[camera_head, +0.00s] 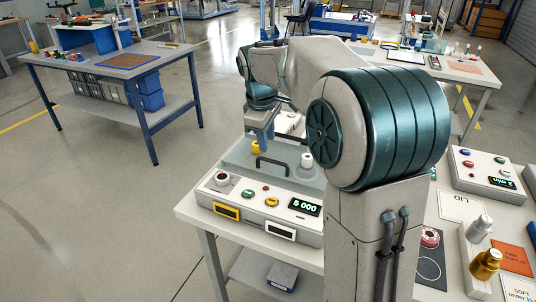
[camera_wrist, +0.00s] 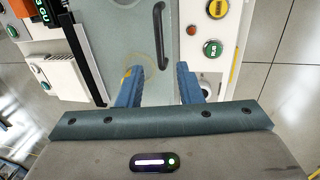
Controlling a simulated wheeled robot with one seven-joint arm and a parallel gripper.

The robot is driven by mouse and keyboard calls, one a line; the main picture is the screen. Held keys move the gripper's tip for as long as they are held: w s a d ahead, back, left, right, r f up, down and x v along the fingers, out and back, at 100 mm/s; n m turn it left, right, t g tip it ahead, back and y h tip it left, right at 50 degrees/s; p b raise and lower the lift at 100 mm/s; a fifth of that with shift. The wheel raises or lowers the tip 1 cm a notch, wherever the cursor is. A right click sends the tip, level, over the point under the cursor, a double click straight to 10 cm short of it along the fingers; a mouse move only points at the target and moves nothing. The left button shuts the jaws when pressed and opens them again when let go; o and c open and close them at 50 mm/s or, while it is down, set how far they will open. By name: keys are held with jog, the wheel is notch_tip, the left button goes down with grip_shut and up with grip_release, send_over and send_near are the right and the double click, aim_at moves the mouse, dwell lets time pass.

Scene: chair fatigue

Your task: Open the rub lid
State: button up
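The rub lid (camera_head: 237,157) is a translucent grey-green cover lying closed over the machine with the lit display. Its black bar handle (camera_head: 272,162) stands at the front. In the wrist view the lid (camera_wrist: 118,35) fills the upper middle, with the handle (camera_wrist: 158,35) running up from between the fingertips' line. My gripper (camera_head: 263,138) is above and behind the handle in the head view. Its two blue fingers (camera_wrist: 160,74) are apart in the wrist view, with nothing between them. The handle's near end lies just ahead of the gap; I cannot tell the height between them.
The machine's front panel (camera_head: 263,213) carries a display, a knob and several buttons; a green button (camera_wrist: 212,48) shows in the wrist view. A white knob (camera_head: 307,160) stands right of the handle. Another control box (camera_head: 487,170) and small weights (camera_head: 486,263) are on the right.

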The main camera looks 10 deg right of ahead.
aim_at(269, 159)
jog(key=f, duration=0.4)
jog(key=w+f, duration=0.1)
jog(key=f, duration=0.1)
jog(key=shift+d, duration=0.4)
jog(key=shift+c, duration=0.3)
grip_shut()
